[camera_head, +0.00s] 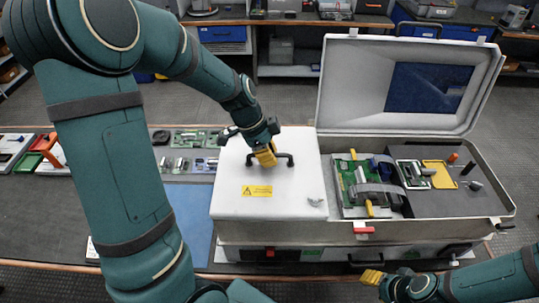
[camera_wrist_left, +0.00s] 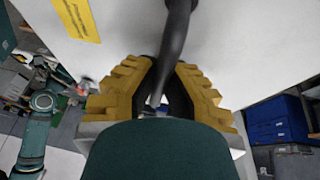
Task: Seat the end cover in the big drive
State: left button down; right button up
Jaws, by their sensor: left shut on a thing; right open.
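The end cover (camera_head: 235,205) is a white panel with a black handle (camera_head: 287,156) and a yellow warning label. It lies over the left part of the big drive (camera_head: 400,231), a pale grey housing with open compartments on its right. I cannot tell whether the cover is flush with it. My left gripper (camera_head: 266,157) is shut on the cover's handle from above. In the left wrist view, its yellow fingers (camera_wrist_left: 160,90) close around the black handle bar (camera_wrist_left: 178,35). My right gripper (camera_head: 371,278) is open and empty at the lower right, in front of the drive.
The drive's hinged lid (camera_head: 345,85) stands open at the back. A green circuit board (camera_head: 347,172) with grey straps sits in the middle bay. A dark panel (camera_head: 470,200) with small parts is right of it. Trays of small parts (camera_head: 185,138) lie left on the bench.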

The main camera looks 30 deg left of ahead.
pick_arm(q)
jog(key=shift+f, duration=0.25)
jog(key=c, duration=1.1)
grip_release()
jog(key=shift+o, duration=0.2)
jog(key=shift+r, duration=0.1)
jog(key=v, duration=1.2)
